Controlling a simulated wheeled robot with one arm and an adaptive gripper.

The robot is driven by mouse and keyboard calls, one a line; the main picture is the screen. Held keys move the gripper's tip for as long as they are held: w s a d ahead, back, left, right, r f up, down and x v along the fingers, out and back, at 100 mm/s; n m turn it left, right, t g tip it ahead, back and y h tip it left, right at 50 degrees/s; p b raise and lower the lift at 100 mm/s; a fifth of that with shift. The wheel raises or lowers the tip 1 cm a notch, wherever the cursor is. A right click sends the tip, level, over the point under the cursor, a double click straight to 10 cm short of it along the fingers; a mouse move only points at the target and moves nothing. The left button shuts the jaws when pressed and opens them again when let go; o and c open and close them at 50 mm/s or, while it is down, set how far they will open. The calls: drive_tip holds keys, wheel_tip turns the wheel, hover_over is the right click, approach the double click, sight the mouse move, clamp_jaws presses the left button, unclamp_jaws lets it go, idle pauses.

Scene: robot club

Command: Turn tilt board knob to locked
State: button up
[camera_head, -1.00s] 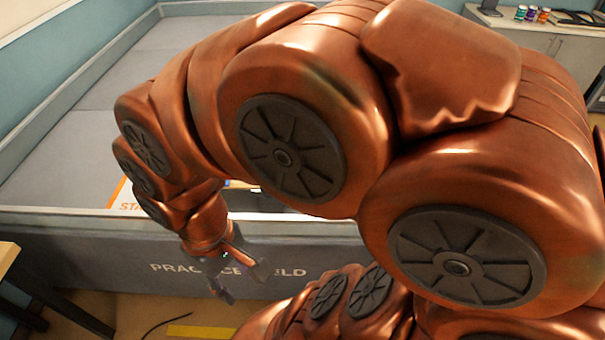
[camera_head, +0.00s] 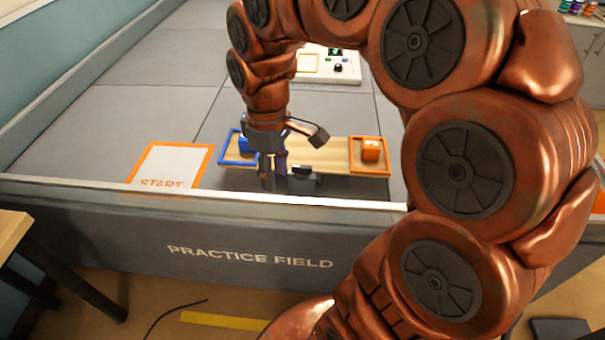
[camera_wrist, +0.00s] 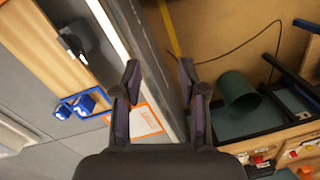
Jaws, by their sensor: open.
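The tilt board (camera_head: 335,158) is a pale wooden plank inside the practice field, close behind the front wall. Its left end has a blue frame with a blue block (camera_head: 246,145); its right end has an orange frame with an orange block (camera_head: 370,149). A dark knob (camera_head: 302,171) sits at the middle of its front side, partly hidden by my gripper (camera_head: 292,158). In the wrist view the knob (camera_wrist: 75,43) has a white mark and lies up and left of my gripper (camera_wrist: 160,82). My gripper is open and empty, apart from the knob.
The grey field wall (camera_head: 250,255) runs across the front, its pale top edge between board and floor. A START mat (camera_head: 172,165) lies left of the board. A white panel with buttons (camera_head: 335,68) stands behind. The wrist view shows a green bin (camera_wrist: 238,90) outside the wall.

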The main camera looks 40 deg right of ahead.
drive_tip(key=w+d+f+n+b, duration=0.2)
drive_tip(key=w+d+f+b, duration=0.2)
drive_tip(key=w+d+f, duration=0.3)
drive_tip(key=n+b, duration=0.2)
drive_tip(key=b, duration=0.2)
hover_over(302, 167)
drive_tip(key=shift+t, duration=0.4)
wheel_tip(302, 167, down, 4)
drive_tip(key=shift+f, duration=4)
drive_tip(key=shift+w, duration=0.1)
clamp_jaws()
